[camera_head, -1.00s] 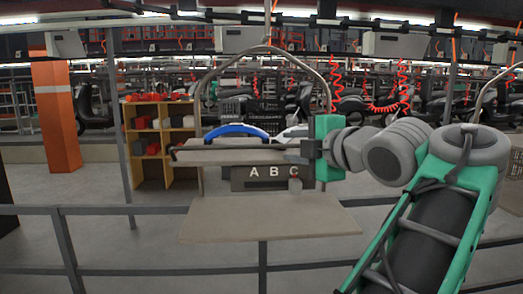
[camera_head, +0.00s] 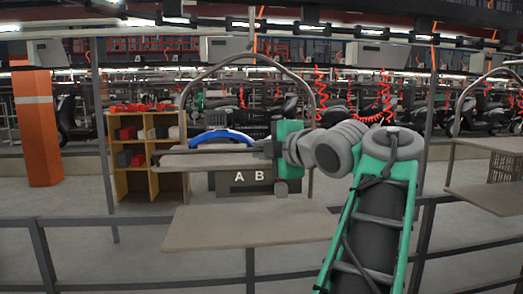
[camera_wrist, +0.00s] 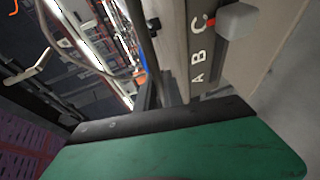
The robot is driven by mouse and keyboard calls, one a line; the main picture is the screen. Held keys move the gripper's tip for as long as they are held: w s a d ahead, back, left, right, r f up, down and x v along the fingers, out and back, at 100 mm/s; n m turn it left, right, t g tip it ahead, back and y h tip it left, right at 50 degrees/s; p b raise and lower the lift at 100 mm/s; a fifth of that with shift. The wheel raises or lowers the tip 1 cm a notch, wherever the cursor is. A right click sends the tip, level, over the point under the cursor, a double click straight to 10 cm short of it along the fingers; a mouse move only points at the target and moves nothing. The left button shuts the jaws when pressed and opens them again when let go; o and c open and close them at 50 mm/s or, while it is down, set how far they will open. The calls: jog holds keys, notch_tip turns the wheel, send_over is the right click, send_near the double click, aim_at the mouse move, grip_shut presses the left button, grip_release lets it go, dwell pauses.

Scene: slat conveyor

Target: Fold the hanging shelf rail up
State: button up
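The hanging shelf hangs in a grey arched tube frame, with a narrow upper board (camera_head: 205,160), a wide lower board (camera_head: 245,225) and a dark plate lettered A B (camera_head: 243,182). A thin dark rail (camera_head: 187,151) seems to run along the upper board, with a dark knob at its left end. My gripper (camera_head: 266,148), with a green body, is at the right end of the upper board beside the rail; its fingers are hard to make out. In the wrist view the lettered plate (camera_wrist: 199,45) reads A B C beside a grey block (camera_wrist: 238,20). Contact and finger opening cannot be told.
A blue curved part (camera_head: 221,137) lies on or behind the upper board. A dark railing (camera_head: 140,230) crosses in front. Another hanging shelf (camera_head: 490,200) is at the right. An orange pillar (camera_head: 37,125) and wooden rack (camera_head: 148,150) stand behind.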

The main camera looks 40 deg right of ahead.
aim_at(259, 163)
jog(key=shift+r, duration=0.1)
grip_shut()
jog(key=shift+r+p, duration=0.15)
jog(key=shift+p, duration=0.3)
jog(key=w+g+y+p, duration=0.1)
jog(key=g+p, duration=0.1)
jog(key=p, duration=0.5)
jog(key=w+d+r+m+g+p, duration=0.1)
jog(key=g+p, duration=0.1)
jog(key=p, duration=0.5)
jog(key=r+m+g+y+p, duration=0.1)
jog(key=g+p, duration=0.1)
jog(key=p, duration=0.5)
jog(key=shift+w+d+r+g+y, duration=0.25)
jog(key=shift+w+d+g+y, duration=0.05)
jog(key=shift+w+d, duration=0.1)
jog(key=p, duration=0.2)
jog(key=f+g+p, duration=0.1)
jog(key=shift+w+d+y+p, duration=0.2)
jog(key=shift+w+y+p, duration=0.05)
jog(key=shift+y+p, duration=0.15)
jog(key=o, duration=0.5)
grip_release()
jog(key=shift+f, duration=0.15)
